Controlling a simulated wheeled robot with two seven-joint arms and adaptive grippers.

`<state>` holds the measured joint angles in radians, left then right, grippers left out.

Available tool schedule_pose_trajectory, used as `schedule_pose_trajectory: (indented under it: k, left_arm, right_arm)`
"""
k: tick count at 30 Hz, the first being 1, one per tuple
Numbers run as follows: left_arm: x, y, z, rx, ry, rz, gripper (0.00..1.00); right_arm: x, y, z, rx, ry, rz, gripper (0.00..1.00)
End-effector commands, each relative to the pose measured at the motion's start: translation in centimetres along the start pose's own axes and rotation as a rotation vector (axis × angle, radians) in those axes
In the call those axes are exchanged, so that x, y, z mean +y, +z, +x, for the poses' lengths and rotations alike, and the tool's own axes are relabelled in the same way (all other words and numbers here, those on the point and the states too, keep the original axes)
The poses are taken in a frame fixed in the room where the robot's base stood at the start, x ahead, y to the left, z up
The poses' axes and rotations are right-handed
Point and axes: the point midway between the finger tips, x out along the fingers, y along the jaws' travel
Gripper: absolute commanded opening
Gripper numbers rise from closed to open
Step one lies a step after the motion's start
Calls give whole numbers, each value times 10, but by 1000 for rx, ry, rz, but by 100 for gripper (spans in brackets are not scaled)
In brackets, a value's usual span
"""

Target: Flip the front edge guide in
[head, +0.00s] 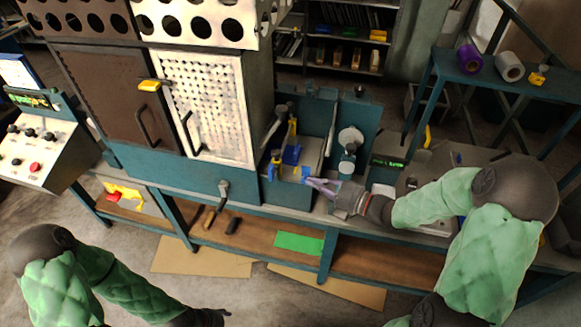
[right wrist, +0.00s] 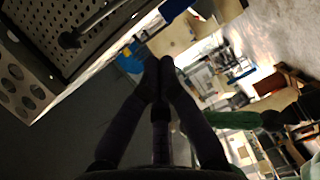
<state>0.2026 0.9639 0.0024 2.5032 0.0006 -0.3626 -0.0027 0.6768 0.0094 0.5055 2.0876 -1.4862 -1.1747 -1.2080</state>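The foil die machine has a small teal bed (head: 290,190) with blue and yellow guide parts on it. A blue guide piece (head: 304,174) sits at the bed's front right edge and looks like the front edge guide. More blue parts (head: 291,155) lie behind it, and another blue-yellow piece (head: 275,165) is to its left. My right gripper (head: 312,183) is at the front piece, its tips beside or touching it; I cannot tell which. In the right wrist view its fingertips (right wrist: 160,63) are together with nothing visible between them. My left gripper (head: 215,317) is low at the bottom edge, its fingers unclear.
A perforated white door (head: 205,105) and brown door (head: 110,95) stand left of the bed. A control panel (head: 35,140) is at far left. A small green display (head: 388,162) sits to the right. A lower shelf (head: 265,238) runs below the bed.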

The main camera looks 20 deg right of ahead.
Motion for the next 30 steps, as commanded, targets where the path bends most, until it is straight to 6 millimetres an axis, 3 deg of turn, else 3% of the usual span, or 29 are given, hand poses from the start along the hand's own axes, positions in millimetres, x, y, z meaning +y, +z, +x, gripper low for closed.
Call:
schedule_pose_trajectory:
  k: [5,18,30]
  left_arm:
    - [-1,0,3,0,0,0,57]
    - [-5,0,14,0,0,0,57]
    - [-7,-1,19,0,0,0,57]
  right_arm:
    - [-1,-1,18,4,0,0,0]
    - [-1,-2,99,5,0,1,0]
    - [0,28,126,0,0,1,0]
